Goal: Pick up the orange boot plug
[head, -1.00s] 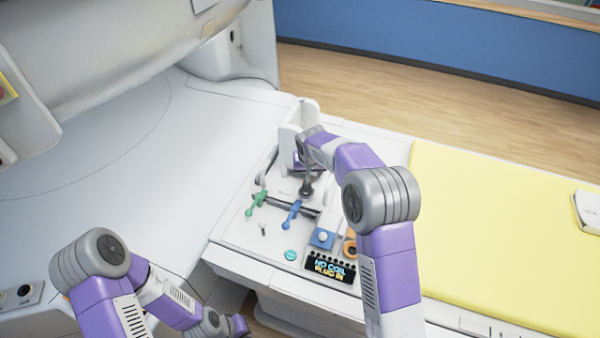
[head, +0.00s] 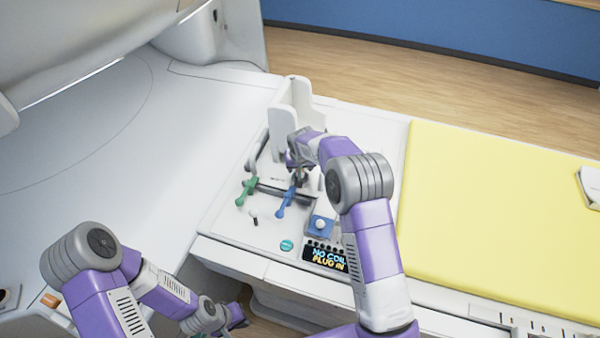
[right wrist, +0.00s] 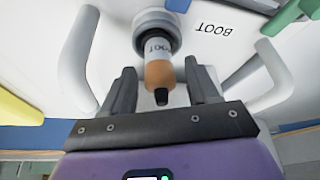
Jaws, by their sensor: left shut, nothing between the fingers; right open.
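The orange boot plug (right wrist: 158,74) shows in the right wrist view, with an orange body, a dark tip and a white band lettered BOOT. Its far end meets a round grey socket (right wrist: 157,30). My right gripper (right wrist: 162,80) is open, with one finger on each side of the plug; I cannot tell whether either touches it. In the head view my right gripper (head: 299,176) is over the console and the plug is hidden by it. My left gripper (head: 236,318) is shut and empty, low in front of the console.
A green handle (head: 247,190) and a blue handle (head: 287,201) lie on the console left of and below my right gripper. A white upright holder (head: 283,120) stands behind it. A display (head: 325,257) reads NO COIL PLUG IN. A yellow pad (head: 480,210) lies right.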

